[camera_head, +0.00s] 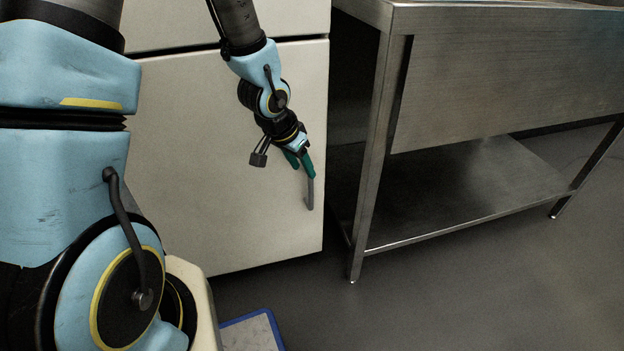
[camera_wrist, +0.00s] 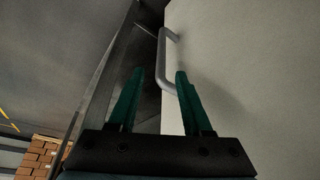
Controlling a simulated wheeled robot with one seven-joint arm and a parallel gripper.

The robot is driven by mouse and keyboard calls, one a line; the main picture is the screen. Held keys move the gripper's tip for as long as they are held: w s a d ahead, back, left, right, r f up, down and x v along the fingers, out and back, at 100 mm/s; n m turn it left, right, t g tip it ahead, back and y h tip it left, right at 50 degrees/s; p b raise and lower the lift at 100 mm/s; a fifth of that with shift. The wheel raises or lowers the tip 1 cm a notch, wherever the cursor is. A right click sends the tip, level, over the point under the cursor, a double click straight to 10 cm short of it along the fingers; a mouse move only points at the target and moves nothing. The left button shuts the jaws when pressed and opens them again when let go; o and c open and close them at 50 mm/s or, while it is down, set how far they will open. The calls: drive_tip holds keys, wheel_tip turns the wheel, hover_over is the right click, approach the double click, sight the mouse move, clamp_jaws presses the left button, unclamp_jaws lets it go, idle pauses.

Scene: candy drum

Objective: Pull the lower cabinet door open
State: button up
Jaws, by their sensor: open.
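The lower cabinet door (camera_head: 200,170) is a cream panel, closed, below a thin dark gap that parts it from the panel above. Its grey bar handle (camera_head: 310,193) stands upright near the right edge. In the wrist view the handle (camera_wrist: 163,62) lies ahead, between the lines of the two green fingers, with the door face (camera_wrist: 250,70) on the right. My gripper (camera_head: 303,172) is open at the handle's upper part in the head view. In the wrist view my gripper (camera_wrist: 155,85) holds nothing. I cannot tell whether a finger touches the handle.
A steel table (camera_head: 480,95) with a low shelf (camera_head: 470,190) stands close on the cabinet's right. A blue-edged flat item (camera_head: 252,333) lies on the floor at the bottom. The grey floor (camera_head: 420,300) in front is mostly clear. Brick-like stacks (camera_wrist: 35,158) show far off.

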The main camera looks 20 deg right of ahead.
drive_tip(key=b+x, duration=0.3)
drive_tip(key=x, duration=0.7)
drive_tip(key=shift+w+d+f, duration=0.15)
drive_tip(key=shift+w+d, duration=0.15)
drive_tip(key=shift+w, duration=0.05)
clamp_jaws()
idle(0.9)
